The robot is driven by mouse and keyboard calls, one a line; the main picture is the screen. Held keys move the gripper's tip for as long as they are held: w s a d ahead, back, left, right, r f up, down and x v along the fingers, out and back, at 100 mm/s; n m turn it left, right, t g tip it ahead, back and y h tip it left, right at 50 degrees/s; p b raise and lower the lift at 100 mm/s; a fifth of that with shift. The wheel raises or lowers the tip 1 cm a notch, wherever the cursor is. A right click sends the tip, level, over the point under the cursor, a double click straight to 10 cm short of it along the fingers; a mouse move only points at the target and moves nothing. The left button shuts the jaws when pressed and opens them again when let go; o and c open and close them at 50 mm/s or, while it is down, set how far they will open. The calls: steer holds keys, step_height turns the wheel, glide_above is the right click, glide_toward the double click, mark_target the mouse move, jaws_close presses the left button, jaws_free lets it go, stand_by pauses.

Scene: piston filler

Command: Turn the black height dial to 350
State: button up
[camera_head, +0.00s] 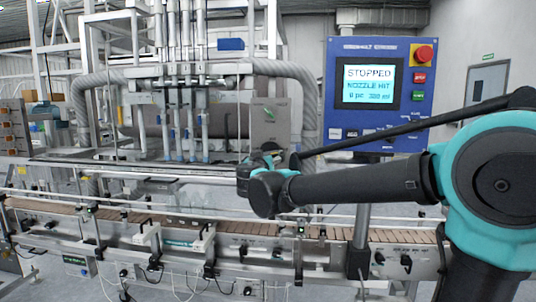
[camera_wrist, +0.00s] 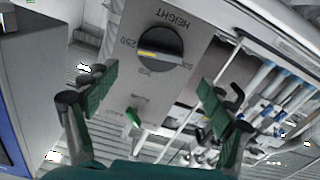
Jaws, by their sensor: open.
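The black height dial (camera_wrist: 160,46) is on a grey panel (camera_wrist: 125,85) in the wrist view, under lettering that reads HEIGHT. A yellow mark lies across its lower left part. The number 250 is beside its left side; the other scale numbers are too small to read surely, as is the exact setting. My gripper (camera_wrist: 157,83) is open and empty, its green-padded fingers apart on either side below the dial, not touching it.
A green switch (camera_wrist: 133,117) is on the same panel, near my left finger. A blue control box (camera_head: 378,120) at right has a screen (camera_head: 369,86) reading STOPPED and NOZZLE HIT. Filling nozzles (camera_head: 190,125) stand left of my gripper. A conveyor (camera_head: 180,217) runs below.

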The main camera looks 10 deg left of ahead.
mark_target(267, 153)
steer(key=w, duration=0.7)
steer(key=shift+d, duration=0.15)
steer(key=shift+c, duration=0.3)
steer(key=c, duration=1.1)
steer(key=shift+n, duration=0.4)
steer(key=n, duration=0.2)
steer(key=shift+n, duration=0.4)
steer(key=n, duration=0.3)
steer(key=shift+a+f+n, duration=0.1)
steer(key=shift+a+n, duration=0.1)
steer(key=shift+n, duration=0.1)
steer(key=n, duration=0.6)
steer(key=shift+f, duration=0.15)
steer(key=shift+n, duration=0.4)
